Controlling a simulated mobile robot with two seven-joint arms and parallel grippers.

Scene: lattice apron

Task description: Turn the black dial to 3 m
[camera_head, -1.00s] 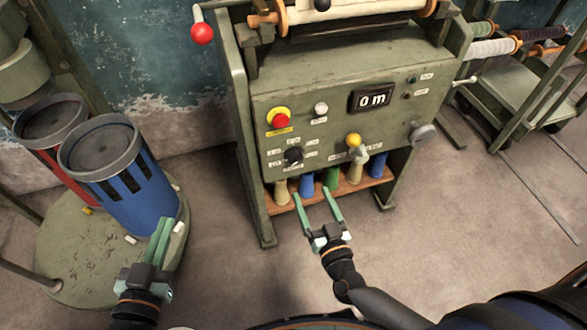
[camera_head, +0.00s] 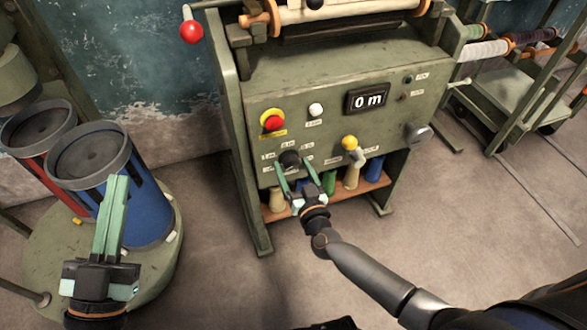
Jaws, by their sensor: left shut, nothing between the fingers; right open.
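The black dial (camera_head: 290,158) is on the lower left of the green machine's front panel (camera_head: 330,130), with small white labels around it too small to read. My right gripper (camera_head: 294,170) is open, its two green fingers pointing up at the dial, one toward each side of it. I cannot tell whether the fingers touch the dial. The display (camera_head: 367,98) reads "0 m". My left gripper (camera_head: 118,182) is shut and empty, in front of the blue bin at the left, well away from the panel.
A red button on yellow (camera_head: 272,121), a white button (camera_head: 316,109) and a yellow-knobbed lever (camera_head: 350,143) sit near the dial. Coloured cones stand on a shelf (camera_head: 275,212) below the panel. A blue bin (camera_head: 150,215) and a red bin (camera_head: 22,150) stand left. A red-knobbed lever (camera_head: 191,32) is above.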

